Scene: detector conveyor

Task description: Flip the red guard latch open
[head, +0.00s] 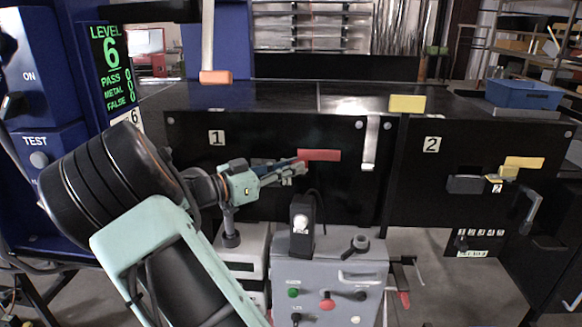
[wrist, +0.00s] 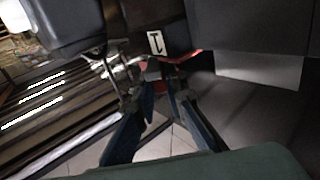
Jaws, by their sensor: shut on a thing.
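The red guard latch (head: 320,155) is on the black panel marked 1, a flat red bar lying roughly level in the head view. In the wrist view a strip of it (wrist: 184,58) shows just beyond my fingertips, beside the label 1. My gripper (head: 300,167) reaches in from the left and is shut on the latch at its left end. In the wrist view my gripper (wrist: 163,72) has both dark fingers converging at the latch. The exact contact is small and dark, and the fingers hide the latch's left end.
A yellow latch (head: 523,163) is on the panel marked 2 at the right. A grey control box (head: 330,280) with buttons and a black upright part stands below my gripper. A blue cabinet (head: 38,150) is at the left, and a blue bin (head: 522,95) sits at the back right.

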